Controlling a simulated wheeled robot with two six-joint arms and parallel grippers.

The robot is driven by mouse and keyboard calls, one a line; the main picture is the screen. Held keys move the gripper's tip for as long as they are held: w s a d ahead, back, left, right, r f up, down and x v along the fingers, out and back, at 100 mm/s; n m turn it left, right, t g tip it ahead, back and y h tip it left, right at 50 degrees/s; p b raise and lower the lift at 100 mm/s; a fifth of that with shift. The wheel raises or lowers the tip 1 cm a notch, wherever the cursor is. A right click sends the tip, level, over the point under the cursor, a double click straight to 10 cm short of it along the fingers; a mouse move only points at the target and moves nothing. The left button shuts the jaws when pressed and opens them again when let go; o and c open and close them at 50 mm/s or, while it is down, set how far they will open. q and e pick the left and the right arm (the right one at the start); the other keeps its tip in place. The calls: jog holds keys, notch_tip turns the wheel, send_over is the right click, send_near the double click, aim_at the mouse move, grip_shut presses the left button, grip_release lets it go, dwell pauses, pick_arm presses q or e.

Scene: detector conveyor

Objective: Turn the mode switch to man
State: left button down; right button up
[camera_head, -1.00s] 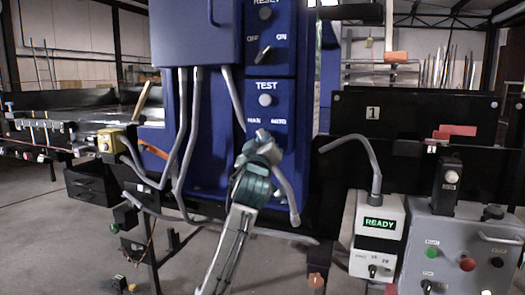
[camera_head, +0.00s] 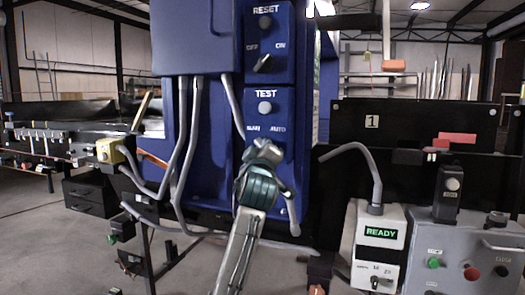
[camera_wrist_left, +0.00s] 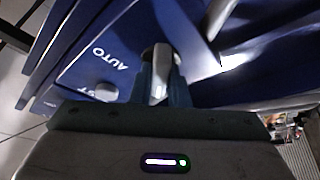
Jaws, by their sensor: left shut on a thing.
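The blue control panel (camera_head: 311,50) carries a TEST section with MAN and AUTO labels (camera_head: 278,129). The mode switch is hidden behind my gripper in the head view. In the left wrist view, its light grey knob (camera_wrist_left: 159,72) stands between the fingers, beside the AUTO label (camera_wrist_left: 110,58). My left gripper (camera_head: 262,152) is at the panel just below the labels. It also shows in the left wrist view (camera_wrist_left: 160,82), shut on the knob. The switch's exact pointing direction is hard to tell. My right gripper is not in view.
Above are a TEST button (camera_head: 265,108), a black OFF/ON switch (camera_head: 263,63) and a RESET button (camera_head: 265,22). Grey cables (camera_head: 180,150) hang to the left. A white box with a READY display (camera_head: 380,232) and a grey button box (camera_head: 450,250) stand at right.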

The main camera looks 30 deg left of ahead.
pick_arm(q)
jog(key=c, duration=1.4)
grip_release()
